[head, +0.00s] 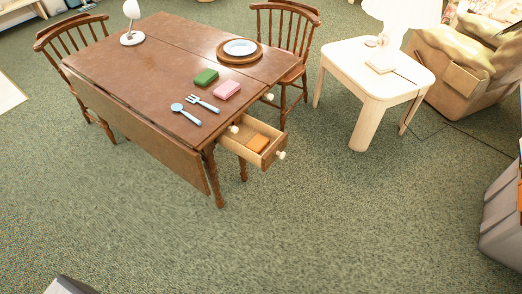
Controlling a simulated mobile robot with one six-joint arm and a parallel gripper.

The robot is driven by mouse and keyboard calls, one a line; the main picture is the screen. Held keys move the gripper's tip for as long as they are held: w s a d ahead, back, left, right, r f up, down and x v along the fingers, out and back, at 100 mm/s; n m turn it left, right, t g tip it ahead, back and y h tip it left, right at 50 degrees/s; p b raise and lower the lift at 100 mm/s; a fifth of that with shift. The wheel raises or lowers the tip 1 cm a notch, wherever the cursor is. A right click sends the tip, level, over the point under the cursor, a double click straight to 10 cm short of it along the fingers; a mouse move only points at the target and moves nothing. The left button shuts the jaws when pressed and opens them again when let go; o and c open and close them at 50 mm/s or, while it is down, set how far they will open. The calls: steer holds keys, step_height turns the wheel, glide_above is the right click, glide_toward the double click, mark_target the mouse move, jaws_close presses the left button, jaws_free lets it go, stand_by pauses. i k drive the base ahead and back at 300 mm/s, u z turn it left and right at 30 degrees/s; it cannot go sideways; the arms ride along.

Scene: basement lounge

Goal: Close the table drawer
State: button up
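The wooden table (150,65) stands left of centre with a drop leaf hanging on its near side. Its drawer (272,151) is pulled well out from the right end, toward the lower right. The drawer has a pale wood box and a light round knob (281,155) on its front. An orange block (257,143) lies inside it. Two more pale knobs show at that end of the table, one near the drawer's left side and one farther back. My gripper is not in view.
A green block (206,77), pink block (227,89), fork (203,103), spoon (186,114), plate (240,48) and lamp (132,25) are on the table. A chair (285,40) and white side table (375,70) stand beyond the drawer. Carpet in front is clear.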

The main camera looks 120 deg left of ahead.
mark_target(249, 126)
steer(key=z, duration=1.05)
steer(key=k, duration=0.15)
steer(key=u, duration=2.9)
steer(key=k, duration=0.25)
steer(key=u, duration=1.85)
steer(key=k, duration=0.65)
steer(key=z, duration=0.25)
steer(key=i, duration=0.5)
steer(key=z, duration=0.1)
